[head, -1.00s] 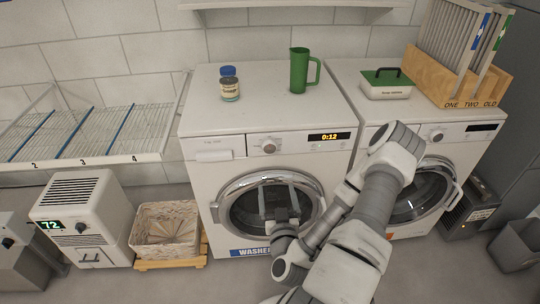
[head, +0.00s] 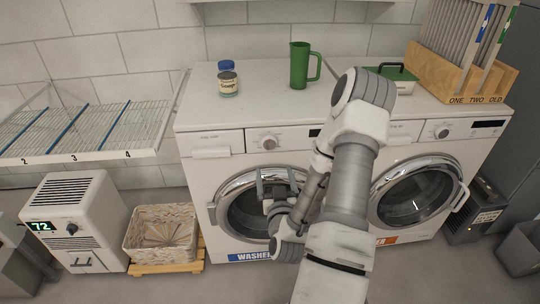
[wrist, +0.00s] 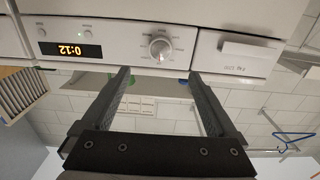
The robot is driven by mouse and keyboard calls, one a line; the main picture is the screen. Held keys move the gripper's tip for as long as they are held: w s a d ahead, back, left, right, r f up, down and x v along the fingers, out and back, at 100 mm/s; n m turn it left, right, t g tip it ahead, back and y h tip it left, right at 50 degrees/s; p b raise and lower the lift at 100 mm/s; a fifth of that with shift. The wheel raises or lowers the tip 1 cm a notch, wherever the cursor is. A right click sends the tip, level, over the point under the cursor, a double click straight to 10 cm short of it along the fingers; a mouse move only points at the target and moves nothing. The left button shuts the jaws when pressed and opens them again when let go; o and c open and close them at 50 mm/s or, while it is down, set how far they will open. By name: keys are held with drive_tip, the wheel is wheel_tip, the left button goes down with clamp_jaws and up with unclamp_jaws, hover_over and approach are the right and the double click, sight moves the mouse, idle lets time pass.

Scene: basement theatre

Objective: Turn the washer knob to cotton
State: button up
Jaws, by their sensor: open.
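The washer (head: 225,180) is the left of two white front-loading machines, with a "WASHER" label low on its front. Its round silver knob (head: 268,142) sits on the upper front panel. The knob also shows in the wrist view (wrist: 160,47), which looks upside down, between the "0:12" display and the drawer. My gripper (head: 277,178) is open and empty in front of the washer door, below the knob. In the wrist view, the two fingers (wrist: 160,75) point toward the panel, spread either side of the knob and apart from it.
A blue-lidded jar (head: 228,80) and a green pitcher (head: 300,66) stand on the washer top. A wicker basket (head: 160,232) sits at lower left.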

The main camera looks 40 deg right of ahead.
sight(270, 145)
drive_tip(key=b+x, duration=0.2)
drive_tip(key=x, duration=1)
drive_tip(key=shift+w+b, duration=0.25)
drive_tip(key=shift+b, duration=0.1)
drive_tip(key=shift+c, duration=0.3)
drive_tip(key=c, duration=1.3)
drive_tip(key=m+b, duration=0.1)
drive_tip(key=m, duration=0.2)
drive_tip(key=shift+m, duration=0.3)
drive_tip(key=m+b, duration=0.2)
drive_tip(key=m, duration=0.2)
drive_tip(key=shift+m, duration=0.7)
